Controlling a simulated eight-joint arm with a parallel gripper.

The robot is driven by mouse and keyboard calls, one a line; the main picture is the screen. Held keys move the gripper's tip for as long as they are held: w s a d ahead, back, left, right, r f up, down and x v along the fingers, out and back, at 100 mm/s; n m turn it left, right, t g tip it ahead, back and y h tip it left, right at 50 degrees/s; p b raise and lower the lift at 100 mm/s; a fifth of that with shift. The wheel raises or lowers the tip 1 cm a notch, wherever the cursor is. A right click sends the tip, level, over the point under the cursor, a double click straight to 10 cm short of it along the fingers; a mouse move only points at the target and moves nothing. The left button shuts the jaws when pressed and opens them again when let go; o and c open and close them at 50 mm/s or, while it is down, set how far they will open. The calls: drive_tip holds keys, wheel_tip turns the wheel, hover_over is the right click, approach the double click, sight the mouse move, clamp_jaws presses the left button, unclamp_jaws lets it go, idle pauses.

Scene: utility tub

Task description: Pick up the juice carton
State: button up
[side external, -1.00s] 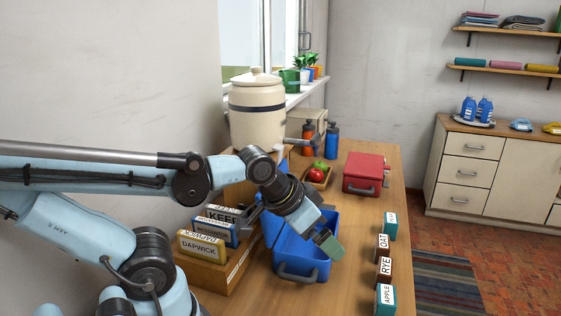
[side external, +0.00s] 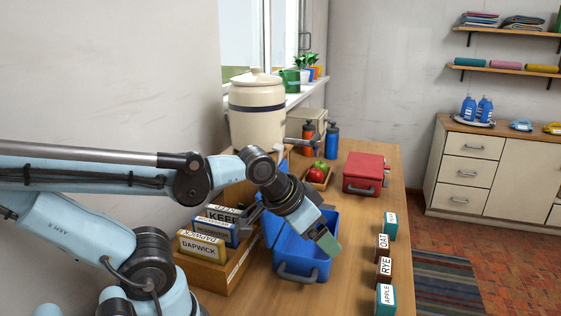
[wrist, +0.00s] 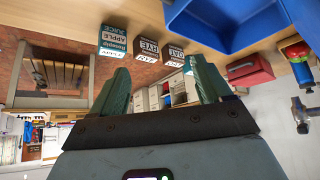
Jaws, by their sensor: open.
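The juice carton (side external: 385,300) is a teal box with a white label reading APPLE. It stands upright on the wooden counter at the near end of a row of boxes. In the wrist view the juice carton (wrist: 111,41) shows its label at upper left, beyond the fingertips. My gripper (side external: 328,244) is over the blue tub, to the left of the row and apart from the carton. In the wrist view my gripper (wrist: 158,78) has its two green fingers spread with nothing between them.
Brown RYE (side external: 384,271) and OAT (side external: 382,247) boxes and another teal box (side external: 390,226) stand behind the carton. The blue tub (side external: 302,272) is under my gripper. A wooden holder (side external: 232,275) with labelled boxes is at left. Bare counter lies between tub and row.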

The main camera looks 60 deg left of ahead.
drive_tip(key=w+a+r+m+g+y, duration=0.1)
drive_tip(key=w+r+m+g+y, duration=0.15)
drive_tip(key=w+m+y, duration=0.75)
drive_tip(key=w+d+f+m+h, duration=0.1)
drive_tip(key=w+d+f+m, duration=0.15)
drive_tip(key=w+m, duration=0.7)
drive_tip(key=m+y, duration=0.2)
drive_tip(key=y, duration=0.2)
approach(392, 219)
drive_tip(key=x, duration=0.3)
drive_tip(key=shift+w+d+f, duration=0.1)
drive_tip(key=shift+w+f, duration=0.05)
drive_tip(key=shift+w, duration=0.15)
drive_tip(key=shift+s+x, duration=0.15)
drive_tip(key=shift+x, duration=1.15)
drive_tip(key=shift+s+x, duration=0.15)
drive_tip(key=shift+x, duration=1.2)
drive_tip(key=shift+c, duration=0.3)
